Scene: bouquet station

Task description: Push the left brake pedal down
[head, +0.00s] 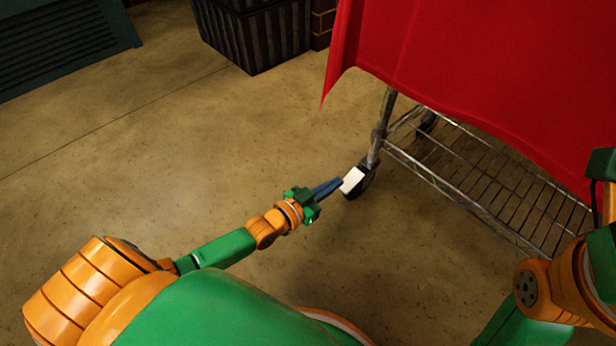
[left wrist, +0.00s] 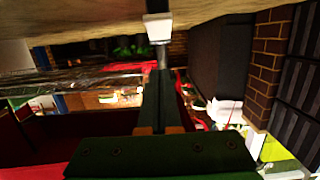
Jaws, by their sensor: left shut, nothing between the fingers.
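The left brake pedal (head: 352,181) is a small white plate at the caster of the cart's near-left leg. It also shows in the left wrist view (left wrist: 158,27), just beyond my fingertips. My left gripper (head: 338,186) is shut and empty, its blue fingers pointing at the pedal. The fingertips are at the pedal's near edge; I cannot tell whether they touch it. The black caster wheel (head: 367,183) is partly hidden behind the pedal. My right arm shows at the right edge, but its gripper is not in view.
The wire cart's lower shelf (head: 500,190) extends right of the caster. A red cloth (head: 450,70) hangs over the cart's upper part. A dark ribbed bin (head: 255,35) stands at the back by a brick wall. The concrete floor (head: 150,150) at left is clear.

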